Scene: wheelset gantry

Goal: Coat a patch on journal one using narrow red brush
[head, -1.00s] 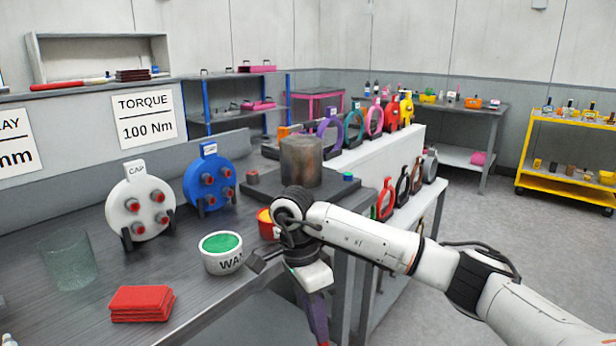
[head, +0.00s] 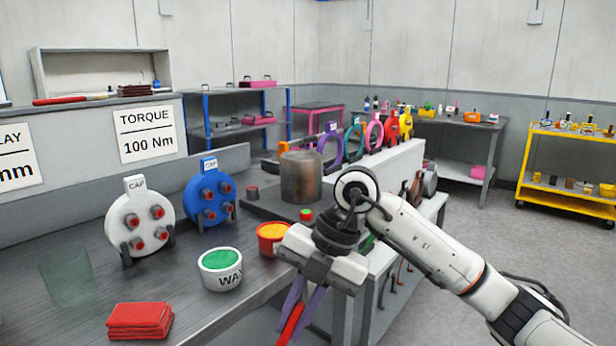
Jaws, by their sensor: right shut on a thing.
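My right gripper (head: 298,318) reaches over the front edge of the bench from the right, its two purple fingers pointing down. It is shut on a narrow red thing (head: 291,326), likely the red brush; its lower end is cut off by the frame. A white pot (head: 221,276) with green contents and partly readable lettering stands left of the gripper. A red pot (head: 268,245) with orange contents stands just behind the gripper. A rusty metal cylinder (head: 301,178) stands upright farther back; I cannot tell whether it is journal one. My left gripper is not in view.
White (head: 126,222) and blue (head: 206,194) cap discs stand at the back of the bench. Folded red cloths (head: 140,322) and a clear glass (head: 66,277) are at the left. Coloured rings line the white stand (head: 385,158) behind my arm. The bench between cloths and pots is clear.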

